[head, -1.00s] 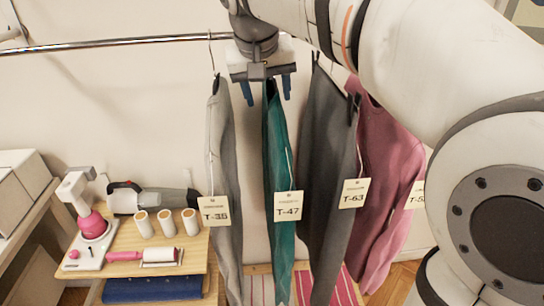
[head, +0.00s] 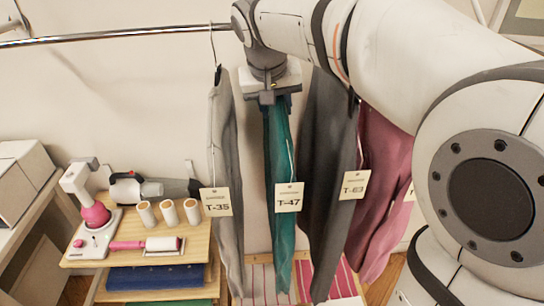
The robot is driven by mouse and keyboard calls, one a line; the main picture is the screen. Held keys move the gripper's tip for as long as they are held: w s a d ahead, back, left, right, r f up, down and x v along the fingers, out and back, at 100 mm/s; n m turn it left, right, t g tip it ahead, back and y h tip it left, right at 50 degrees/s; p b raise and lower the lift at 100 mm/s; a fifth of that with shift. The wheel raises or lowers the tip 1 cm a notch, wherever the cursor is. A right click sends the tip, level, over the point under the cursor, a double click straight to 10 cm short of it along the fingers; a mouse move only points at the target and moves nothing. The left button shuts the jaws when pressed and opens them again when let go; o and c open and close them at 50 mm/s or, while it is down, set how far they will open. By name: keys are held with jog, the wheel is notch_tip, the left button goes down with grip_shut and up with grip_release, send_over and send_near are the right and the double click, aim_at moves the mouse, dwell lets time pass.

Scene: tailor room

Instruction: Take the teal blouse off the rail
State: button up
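The teal blouse (head: 279,190) hangs from the rail (head: 120,36) and carries a tag (head: 289,197) reading T-47. My gripper (head: 273,99) is at the blouse's top, directly in front of its neck and hanger area. The gripper body and my arm hide the top of the blouse, its hook and the rail there. The fingertips do not show clearly, so I cannot tell whether they hold the blouse or its hanger.
A grey garment (head: 226,160) tagged T-35 hangs close on the left. A dark grey garment (head: 328,150) tagged T-63 and a pink one (head: 383,190) hang close on the right.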

grip_shut()
jog(key=shift+r, duration=0.1)
dwell(0.4)
